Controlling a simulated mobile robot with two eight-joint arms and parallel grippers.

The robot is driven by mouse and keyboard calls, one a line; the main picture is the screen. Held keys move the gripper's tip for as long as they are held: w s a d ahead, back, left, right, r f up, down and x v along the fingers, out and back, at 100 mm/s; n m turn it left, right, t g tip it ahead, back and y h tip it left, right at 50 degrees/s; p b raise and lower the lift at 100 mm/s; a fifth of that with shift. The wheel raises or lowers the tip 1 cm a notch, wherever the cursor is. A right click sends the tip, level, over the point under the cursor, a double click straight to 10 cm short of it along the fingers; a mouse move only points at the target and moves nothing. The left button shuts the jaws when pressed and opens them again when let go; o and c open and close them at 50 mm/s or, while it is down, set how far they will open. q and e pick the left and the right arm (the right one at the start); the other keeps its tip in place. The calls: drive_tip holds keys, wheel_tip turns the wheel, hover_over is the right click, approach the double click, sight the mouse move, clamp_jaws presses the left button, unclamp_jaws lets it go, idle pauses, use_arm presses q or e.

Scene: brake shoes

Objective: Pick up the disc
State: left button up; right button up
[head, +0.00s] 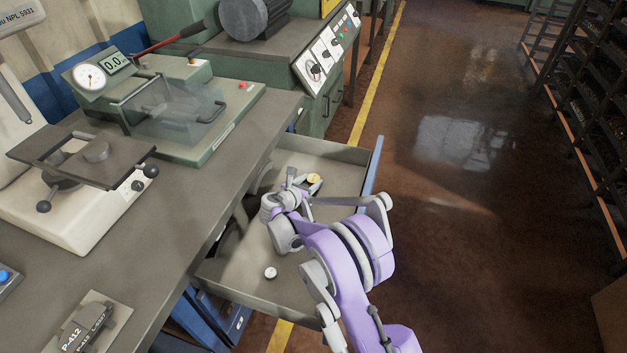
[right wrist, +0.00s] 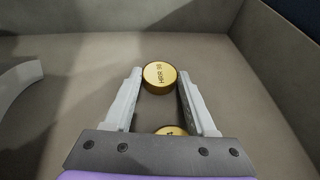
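A gold disc (head: 314,178) with dark lettering lies in the open drawer. In the right wrist view this gold disc (right wrist: 159,76) shows between and just beyond my right fingertips. A second gold disc (right wrist: 170,131) shows partly between the fingers near the palm, its lower part hidden by the gripper body. My right gripper (head: 301,181) is inside the drawer with its fingers apart, one on each side of the far disc; I cannot tell whether they touch it. A small whitish disc (head: 270,272) lies nearer the drawer's front. My left gripper is not in view.
The drawer (head: 238,283) has raised walls around my right gripper. The workbench (head: 185,235) stands to the left, with a green gauge machine (head: 195,125) and a white press-like device (head: 85,205). A pale curved part (right wrist: 18,85) lies in the drawer.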

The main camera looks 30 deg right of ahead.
clamp_jaws()
